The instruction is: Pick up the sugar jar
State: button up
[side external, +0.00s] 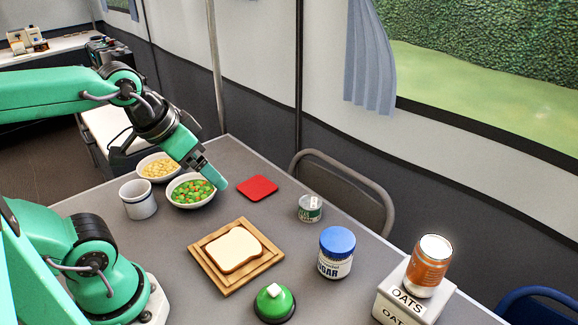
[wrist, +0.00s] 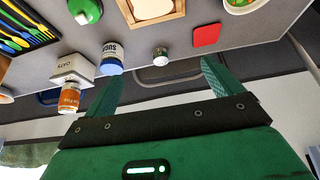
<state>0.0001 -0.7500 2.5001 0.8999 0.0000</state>
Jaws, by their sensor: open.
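The sugar jar (side external: 336,253) is a white jar with a blue lid and dark lettering. It stands upright on the grey table, right of the bread board in the side view. It also shows in the wrist view (wrist: 112,58), left of centre and beyond my left finger. My gripper (side external: 219,183) is above the table by the vegetable bowl, well to the left of and behind the jar. In the wrist view my gripper (wrist: 158,85) has its two green fingers spread wide with nothing between them.
Near the jar are a small can (side external: 310,208), a green-domed object (side external: 274,303) and an oats box (side external: 399,305) bearing an orange can (side external: 428,266). A bread board (side external: 207,262), red square (side external: 257,188), vegetable bowl (side external: 191,191), corn bowl (side external: 157,167) and mug (side external: 138,199) stand further left.

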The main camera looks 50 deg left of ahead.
jog(key=shift+w, duration=0.15)
jog(key=m+g, duration=0.2)
jog(key=g, duration=0.3)
send_over(338, 240)
jog(key=f, duration=0.8)
jog(key=a+f, duration=0.1)
jog(key=f, duration=0.3)
jog(key=shift+f, duration=0.25)
jog(key=shift+w+d+f+g, duration=0.2)
jog(key=shift+d+f+g, duration=0.1)
jog(key=shift+d+f, duration=0.1)
jog(key=shift+f, duration=3.9)
